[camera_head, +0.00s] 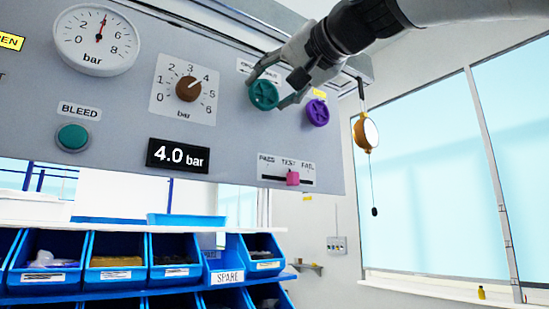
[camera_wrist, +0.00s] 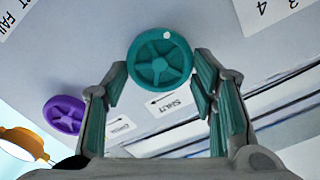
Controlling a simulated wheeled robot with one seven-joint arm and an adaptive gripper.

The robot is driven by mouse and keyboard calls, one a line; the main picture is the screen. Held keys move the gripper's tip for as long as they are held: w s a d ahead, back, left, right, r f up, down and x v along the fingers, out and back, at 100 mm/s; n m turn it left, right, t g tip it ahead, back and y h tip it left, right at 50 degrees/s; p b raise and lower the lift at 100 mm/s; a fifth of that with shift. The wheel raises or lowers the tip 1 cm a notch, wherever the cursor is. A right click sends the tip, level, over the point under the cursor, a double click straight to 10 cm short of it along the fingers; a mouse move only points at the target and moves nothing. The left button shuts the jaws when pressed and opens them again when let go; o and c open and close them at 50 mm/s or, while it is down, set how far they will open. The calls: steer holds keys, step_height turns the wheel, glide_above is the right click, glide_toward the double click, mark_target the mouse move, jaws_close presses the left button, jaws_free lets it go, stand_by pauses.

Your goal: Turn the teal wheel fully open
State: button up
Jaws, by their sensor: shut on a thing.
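The teal wheel (camera_head: 263,94) is a round spoked handwheel on the grey panel, at the upper right of the panel in the head view. In the wrist view the wheel (camera_wrist: 160,59) faces me at top centre, with a white dot near its upper rim. My gripper (camera_head: 269,91) comes from the upper right and is shut on the wheel, one finger at each side of the rim. The wrist view shows both gripper fingers (camera_wrist: 162,76) against the rim.
A purple wheel (camera_head: 317,112) sits just right of the teal one. A slider with a pink knob (camera_head: 292,178) is below. A brown dial (camera_head: 188,89), a gauge (camera_head: 97,40) and a 4.0 bar display (camera_head: 178,156) are left. An orange hanging device (camera_head: 366,133) is at the right.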

steer(key=n+b, duration=0.1)
steer(key=n, duration=0.3)
steer(key=shift+a+f+n, duration=0.1)
steer(key=shift+f+n, duration=0.05)
steer(key=shift+n, duration=0.15)
steer(key=shift+a+n+b, duration=0.1)
steer(key=shift+n+b, duration=0.65)
steer(key=shift+n, duration=1.15)
steer(key=o, duration=1.1)
steer(key=shift+o, duration=0.2)
steer(key=shift+s, duration=0.1)
steer(key=v, duration=1.2)
